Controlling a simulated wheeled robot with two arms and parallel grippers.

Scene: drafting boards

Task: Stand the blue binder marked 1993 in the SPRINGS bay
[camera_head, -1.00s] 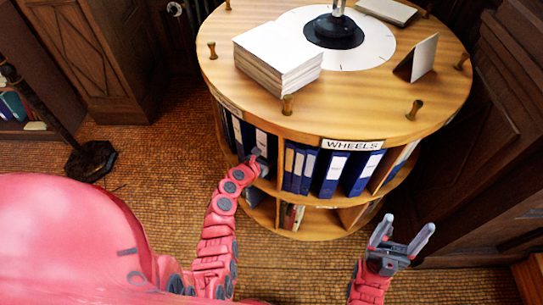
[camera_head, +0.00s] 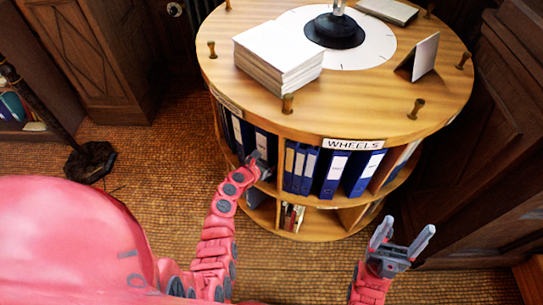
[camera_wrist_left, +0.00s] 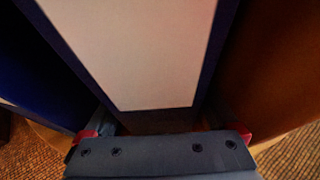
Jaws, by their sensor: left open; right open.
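Blue binders with pale spine labels stand in the round cabinet; their markings are too small to read, so I cannot tell which is 1993. My left gripper (camera_head: 262,163) is at the front of the left bay, by a dark blue binder (camera_head: 262,141). In the left wrist view a binder spine with a blank-looking white label (camera_wrist_left: 135,50) fills the middle, between the open fingers, whose tips are hidden. My right gripper (camera_head: 404,238) is open and empty, in front of the cabinet at right. No SPRINGS sign is legible; the left bay's sign (camera_head: 229,104) is angled away.
The bay under the WHEELS sign (camera_head: 353,144) holds several blue binders (camera_head: 333,174). A wooden divider (camera_head: 280,163) separates it from the left bay. A paper stack (camera_head: 278,55) and small pegs stand on the round top (camera_head: 350,100). Open floor (camera_head: 150,175) lies at left.

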